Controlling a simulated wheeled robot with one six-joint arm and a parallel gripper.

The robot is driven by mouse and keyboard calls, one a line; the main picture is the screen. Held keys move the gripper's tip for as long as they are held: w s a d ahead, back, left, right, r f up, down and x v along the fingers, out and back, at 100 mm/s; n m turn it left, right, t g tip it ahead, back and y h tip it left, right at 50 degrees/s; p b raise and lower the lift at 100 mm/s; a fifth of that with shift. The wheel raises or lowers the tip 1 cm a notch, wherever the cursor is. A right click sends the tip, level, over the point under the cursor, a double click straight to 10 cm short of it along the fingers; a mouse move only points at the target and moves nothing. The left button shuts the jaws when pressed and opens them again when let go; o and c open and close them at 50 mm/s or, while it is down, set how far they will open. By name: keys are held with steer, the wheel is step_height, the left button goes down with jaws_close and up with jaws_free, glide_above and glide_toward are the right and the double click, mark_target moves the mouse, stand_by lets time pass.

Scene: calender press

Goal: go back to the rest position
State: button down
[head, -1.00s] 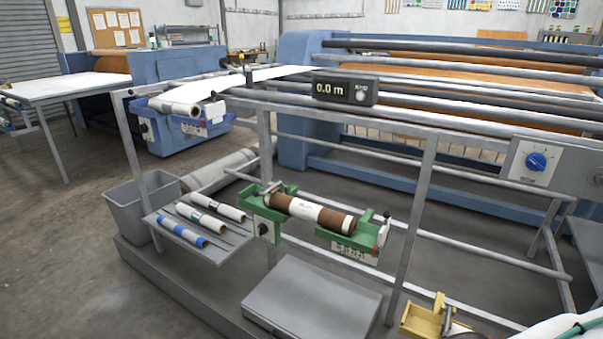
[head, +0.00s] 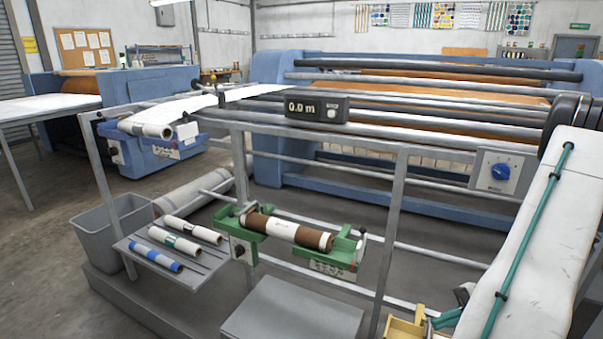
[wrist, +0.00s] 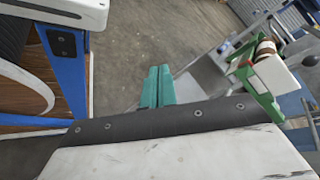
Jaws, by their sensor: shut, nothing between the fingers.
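My gripper (wrist: 158,72) shows in the wrist view as two teal fingers side by side, touching, with nothing between them. The green cradle also shows in the head view (head: 343,262), holding a brown roll with a white band (head: 285,230).
The grey frame rail (head: 390,230) and the counter box (head: 316,108) stand ahead. A shelf (head: 200,262) holds several small rolls beside a grey bin (head: 97,240). A blue cradle (head: 190,145) holds a white roll. A yellow holder (head: 403,329) sits close to my arm.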

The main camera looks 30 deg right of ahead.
steer(key=w+a+r+n+g+h, duration=0.3)
steer(key=a+r+g, duration=0.1)
steer(key=a+r, duration=0.35)
steer(key=w+a+r+n+g+h, duration=0.2)
steer(key=w+a+r+g+h, duration=0.15)
steer(key=a+r, duration=0.4)
steer(key=s+a+r+n+t+h, duration=0.3)
steer(key=a+r+n+h, duration=0.3)
steer(key=a+r+n, duration=0.3)
steer(key=s+a+r, duration=0.1)
steer(key=a+r, duration=0.3)
steer(key=a, duration=0.1)
steer(key=shift+a+r, duration=0.35)
